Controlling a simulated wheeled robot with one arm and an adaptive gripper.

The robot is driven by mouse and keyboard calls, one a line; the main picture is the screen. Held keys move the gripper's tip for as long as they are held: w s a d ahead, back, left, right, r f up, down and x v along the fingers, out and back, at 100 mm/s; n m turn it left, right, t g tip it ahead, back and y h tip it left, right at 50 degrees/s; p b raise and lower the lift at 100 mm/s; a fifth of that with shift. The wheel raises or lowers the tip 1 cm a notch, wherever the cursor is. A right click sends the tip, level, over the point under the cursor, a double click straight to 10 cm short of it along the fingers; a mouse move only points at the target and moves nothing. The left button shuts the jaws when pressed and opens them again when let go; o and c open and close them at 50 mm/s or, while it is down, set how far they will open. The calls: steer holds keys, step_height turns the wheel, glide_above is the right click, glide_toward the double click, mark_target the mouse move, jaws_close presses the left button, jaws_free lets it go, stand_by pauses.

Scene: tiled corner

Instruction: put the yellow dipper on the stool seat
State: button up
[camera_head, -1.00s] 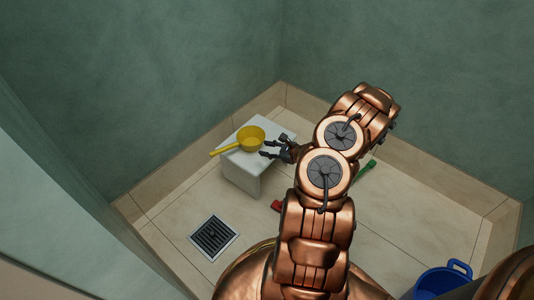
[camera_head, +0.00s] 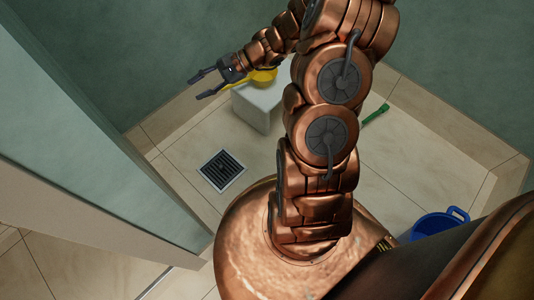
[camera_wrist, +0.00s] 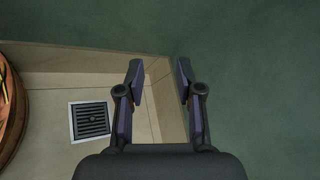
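The yellow dipper (camera_head: 262,77) sits at the white stool (camera_head: 258,106) in the head view, its bowl over the stool top. My arm and gripper cover part of it, so its full contact with the seat is hidden. My gripper (camera_head: 200,88) is open and empty, in front of the dipper and to the left of the stool in the picture. In the wrist view my gripper (camera_wrist: 156,95) shows its two fingers spread apart with nothing between them. Neither dipper nor stool shows in the wrist view.
A square floor drain (camera_head: 221,170) lies left of my base; it also shows in the wrist view (camera_wrist: 92,120). A blue bucket (camera_head: 438,224) stands at lower right. A green-handled object (camera_head: 376,113) lies right of my arm. Green walls close the corner.

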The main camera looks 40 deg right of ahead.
steer(key=s+a+r+n+g+h, duration=0.4)
steer(key=s+a+n+g, duration=0.45)
steer(key=s, duration=0.65)
steer(key=s+d+r+n+h, duration=0.2)
steer(key=s+d+n+h, duration=0.1)
steer(key=s, duration=0.5)
steer(key=s+d+r+n+h, duration=0.2)
steer(key=s+h, duration=0.3)
steer(key=s, duration=0.4)
steer(key=shift+d+n+h, duration=0.3)
steer(key=shift+d+n, duration=0.3)
steer(key=shift+n, duration=0.05)
steer(key=shift+r, duration=0.15)
step_height(320, 180, up, 39)
steer(key=w+t+p, duration=0.1)
steer(key=t+p, duration=0.1)
steer(key=p, duration=3.4)
steer(key=shift+w, duration=0.4)
